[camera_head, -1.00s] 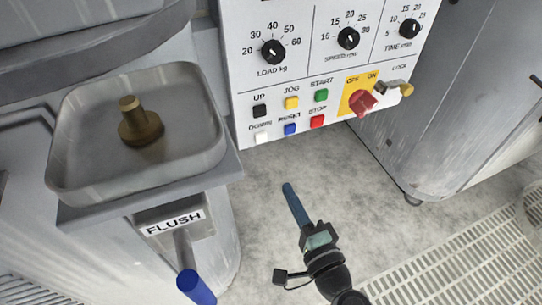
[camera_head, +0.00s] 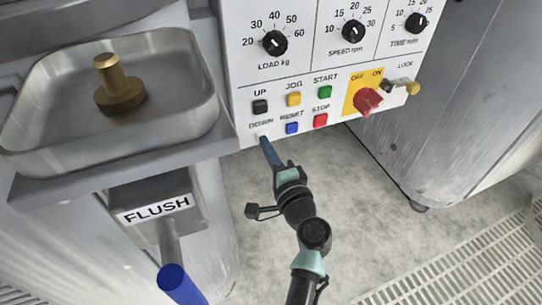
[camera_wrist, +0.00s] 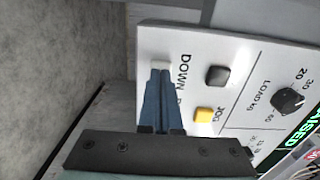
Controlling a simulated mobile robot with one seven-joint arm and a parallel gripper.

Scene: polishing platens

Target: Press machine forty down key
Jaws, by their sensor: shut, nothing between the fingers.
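In the head view the fingertips overlap the lower part of the key. In the wrist view the DOWN key (camera_wrist: 159,62) shows just beyond the closed fingertips (camera_wrist: 160,72), partly hidden by them. I cannot tell whether the tips touch it.
The blue RESET key (camera_head: 292,128) and red STOP key (camera_head: 320,120) lie just right. A red OFF/ON switch (camera_head: 368,100) stands out further right. A metal tray (camera_head: 190,125) and blue-tipped FLUSH lever (camera_head: 180,283) are at left. Floor below the panel is clear.

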